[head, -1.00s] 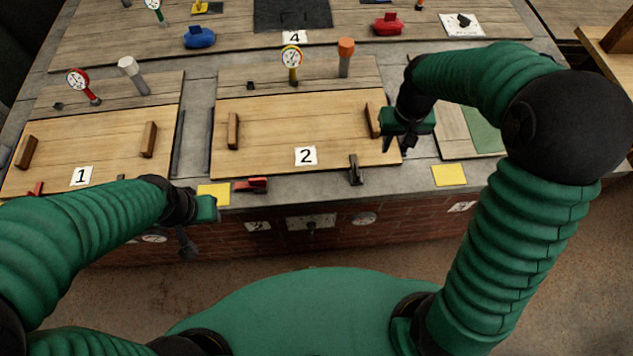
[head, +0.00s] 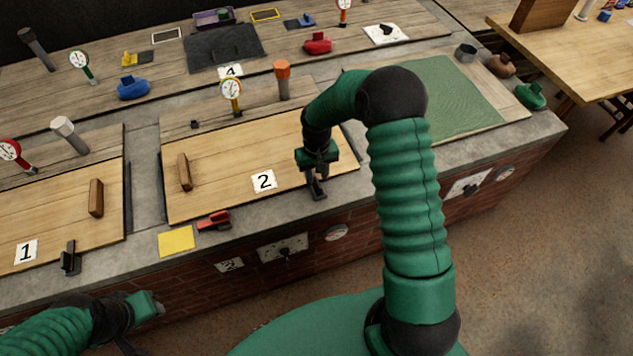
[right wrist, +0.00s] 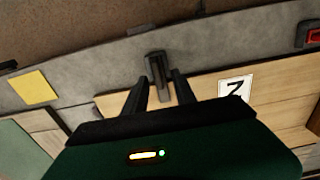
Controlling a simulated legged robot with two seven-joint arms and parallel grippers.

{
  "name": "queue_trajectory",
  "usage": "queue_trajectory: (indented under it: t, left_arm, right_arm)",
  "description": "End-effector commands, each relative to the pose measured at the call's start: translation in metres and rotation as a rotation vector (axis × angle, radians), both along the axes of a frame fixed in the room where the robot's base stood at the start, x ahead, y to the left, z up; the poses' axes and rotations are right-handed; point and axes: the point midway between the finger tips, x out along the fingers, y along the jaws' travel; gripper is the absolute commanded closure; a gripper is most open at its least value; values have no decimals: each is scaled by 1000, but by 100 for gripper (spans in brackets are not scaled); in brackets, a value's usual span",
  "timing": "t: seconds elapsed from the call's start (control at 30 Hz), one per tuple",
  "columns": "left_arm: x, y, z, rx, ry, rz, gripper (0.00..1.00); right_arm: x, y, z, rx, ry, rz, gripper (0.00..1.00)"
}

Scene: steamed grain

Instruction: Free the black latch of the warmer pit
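Two wooden pit lids lie on the grey counter, lid 2 (head: 230,150) and lid 1 (head: 55,220). A black latch (head: 317,190) stands at the front right edge of lid 2. My right gripper (head: 315,176) is just above it. In the right wrist view the gripper's fingers (right wrist: 160,92) are apart, with the latch (right wrist: 155,65) between and just beyond them; contact is unclear. Another black latch (head: 70,262) is at lid 1's front. A yellow gauge (head: 231,90) and a red gauge (head: 10,151) stand behind; their readings are too small. My left gripper (head: 150,304) is low at left, its fingers unclear.
A red latch (head: 214,221) and a yellow card (head: 176,241) are at the counter's front edge. A wooden handle (head: 184,172) stands on lid 2, another (head: 96,198) on lid 1. A green mat (head: 440,95) lies right of my right arm.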

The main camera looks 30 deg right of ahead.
Motion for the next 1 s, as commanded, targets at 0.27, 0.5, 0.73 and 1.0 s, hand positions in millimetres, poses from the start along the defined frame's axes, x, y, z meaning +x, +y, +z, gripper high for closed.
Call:
queue_trajectory:
  t: [0.27,0.5,0.73,1.0]
  left_arm:
    - [0,0,-3,0,0,0,64]
    - [0,0,-3,0,0,0,64]
    - [0,0,-3,0,0,0,64]
    - [0,0,-3,0,0,0,64]
  right_arm:
    - [-1,-1,-28,0,1,-1,67]
    - [0,-1,-27,0,0,-1,72]
    - [0,-1,-27,0,0,-1,100]
    - [0,-1,-27,1,0,-1,100]
